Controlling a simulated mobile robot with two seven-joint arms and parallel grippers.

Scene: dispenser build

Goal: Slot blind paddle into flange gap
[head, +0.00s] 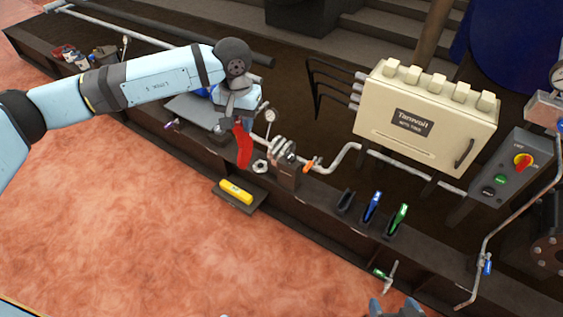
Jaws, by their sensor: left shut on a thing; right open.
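My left gripper (239,112) is shut on a red piece (243,148), which looks like the blind paddle and hangs down below the fingers. The pipe flanges (282,148) are grey and sit on a dark support block, just right of the red piece and apart from it. The gap between the flanges is too small to make out clearly. The tips of my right gripper (396,306) show at the bottom edge, open and away from the flanges.
A gauge (270,116) stands close behind the flanges. An orange piece (309,166) is right of them, and a ring (260,166) lies left. A yellow object (236,191) sits on a low tray. A cream box (427,115), blue tool (373,206) and green tool (398,218) are further right.

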